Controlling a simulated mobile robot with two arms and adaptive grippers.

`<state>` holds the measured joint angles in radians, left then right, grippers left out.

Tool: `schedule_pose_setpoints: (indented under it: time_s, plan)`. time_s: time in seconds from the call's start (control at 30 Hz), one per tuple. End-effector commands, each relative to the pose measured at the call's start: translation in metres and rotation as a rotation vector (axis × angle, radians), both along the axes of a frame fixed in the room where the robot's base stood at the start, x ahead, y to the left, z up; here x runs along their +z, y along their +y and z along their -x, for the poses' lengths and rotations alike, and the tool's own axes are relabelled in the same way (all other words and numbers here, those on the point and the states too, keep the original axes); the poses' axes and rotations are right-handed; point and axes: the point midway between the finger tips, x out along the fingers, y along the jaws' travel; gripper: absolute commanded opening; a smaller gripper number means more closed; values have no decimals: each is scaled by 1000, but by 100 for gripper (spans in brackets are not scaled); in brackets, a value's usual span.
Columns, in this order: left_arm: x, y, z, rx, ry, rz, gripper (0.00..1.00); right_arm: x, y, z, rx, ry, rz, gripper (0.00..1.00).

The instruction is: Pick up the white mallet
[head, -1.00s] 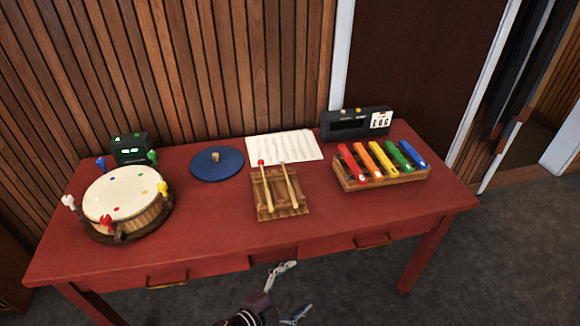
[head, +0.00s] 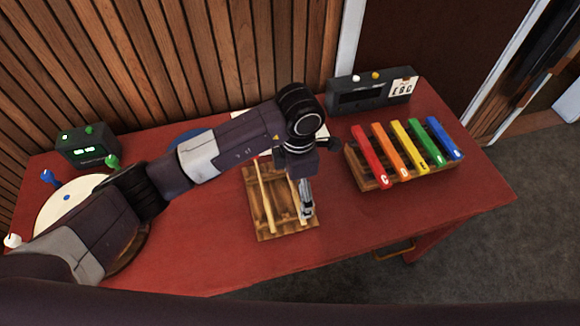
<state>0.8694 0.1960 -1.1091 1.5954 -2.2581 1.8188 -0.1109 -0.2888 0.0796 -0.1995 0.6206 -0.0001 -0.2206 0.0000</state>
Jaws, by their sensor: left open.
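Two mallets lie on a slatted wooden rack (head: 285,236) on the red table. The left mallet's pale stick (head: 264,195) shows, but its head is hidden by my arm. The white mallet, on the right side of the rack, is mostly hidden behind my left gripper and wrist. My left gripper (head: 307,212) points down over the right side of the rack, at the white mallet's place. It is open; whether it touches the mallet or has it between the fingers cannot be told. My right gripper is out of view.
A xylophone with coloured bars (head: 404,150) stands close to the right of my gripper. A black device (head: 372,96) stands behind it. My left arm passes over the drum (head: 70,200) and blue disc (head: 183,139). The front right of the red table (head: 400,222) is clear.

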Motion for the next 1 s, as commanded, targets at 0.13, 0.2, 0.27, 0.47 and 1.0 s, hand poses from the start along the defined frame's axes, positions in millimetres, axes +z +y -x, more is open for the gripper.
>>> schedule_pose_setpoints:
  time_s: [0.13, 0.2, 0.27, 0.47, 1.0]
  plan:
    - [-16, 0, 2, 1, 4, -3, 89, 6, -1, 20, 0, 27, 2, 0]
    - [-23, 0, 2, 2, 6, -2, 89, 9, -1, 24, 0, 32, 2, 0]
    - [-29, -1, 3, 1, 7, -1, 89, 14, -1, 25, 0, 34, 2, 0]
    - [-59, -3, 2, 3, 6, 0, 89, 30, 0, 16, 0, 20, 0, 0]
    - [-75, -3, 2, 2, 4, 2, 72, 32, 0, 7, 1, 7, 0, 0]
